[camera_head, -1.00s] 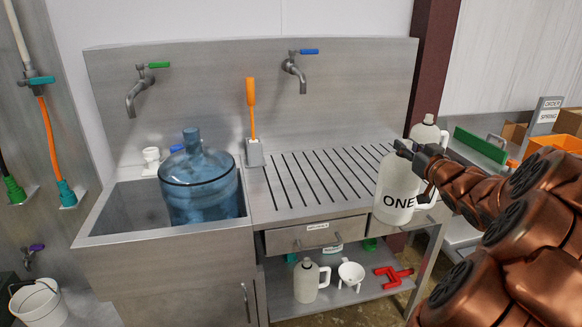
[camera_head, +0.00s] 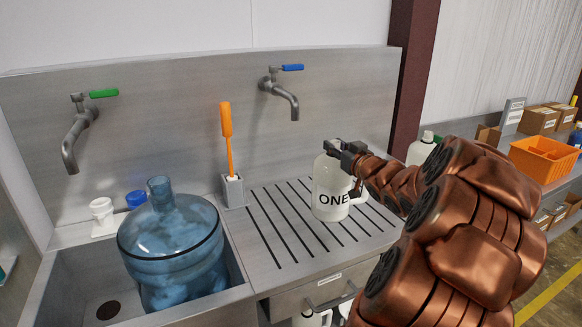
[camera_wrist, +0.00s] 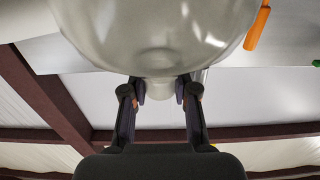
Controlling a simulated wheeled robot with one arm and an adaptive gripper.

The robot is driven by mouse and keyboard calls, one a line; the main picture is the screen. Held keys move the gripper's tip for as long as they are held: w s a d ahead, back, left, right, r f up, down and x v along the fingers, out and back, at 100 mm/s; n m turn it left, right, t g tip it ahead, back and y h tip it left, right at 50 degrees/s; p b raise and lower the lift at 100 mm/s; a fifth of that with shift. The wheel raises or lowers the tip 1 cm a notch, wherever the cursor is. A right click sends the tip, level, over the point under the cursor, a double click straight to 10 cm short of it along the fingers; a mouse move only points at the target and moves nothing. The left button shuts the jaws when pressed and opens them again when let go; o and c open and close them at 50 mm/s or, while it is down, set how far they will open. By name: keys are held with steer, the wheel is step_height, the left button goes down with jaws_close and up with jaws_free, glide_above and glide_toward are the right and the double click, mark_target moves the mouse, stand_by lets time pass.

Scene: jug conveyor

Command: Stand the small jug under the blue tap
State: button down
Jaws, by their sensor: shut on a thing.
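A pale jug marked ONE (camera_head: 326,182) is held upright by its top in my gripper (camera_head: 334,147). My gripper is shut at its neck; in the wrist view, the fingers (camera_wrist: 160,93) close on the neck below the jug's wide body (camera_wrist: 155,30). The jug is over the slotted drainboard (camera_head: 262,262); I cannot tell whether its base touches it. The blue tap (camera_head: 280,88) is on the back wall, with its spout left of and above the jug in the head view. My arm hides part of the jug's right side.
A large blue bottle (camera_head: 172,245) stands in the sink at left, below the green tap (camera_head: 80,125). An orange brush (camera_head: 228,140) stands in a holder left of the drainboard's slots. Another pale jug (camera_head: 420,150) stands behind my arm.

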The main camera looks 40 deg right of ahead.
steer(key=w+a+f+p, duration=0.1)
steer(key=w+f, duration=0.1)
steer(key=w, duration=0.4)
steer(key=w+a+f+p, duration=0.2)
steer(key=w, duration=0.4)
steer(key=shift+w+a+f, duration=0.2)
steer(key=shift+w+f, duration=0.05)
steer(key=shift+f, duration=0.1)
steer(key=shift+f, duration=0.2)
steer(key=c, duration=0.9)
jaws_free()
steer(key=shift+r, duration=0.1)
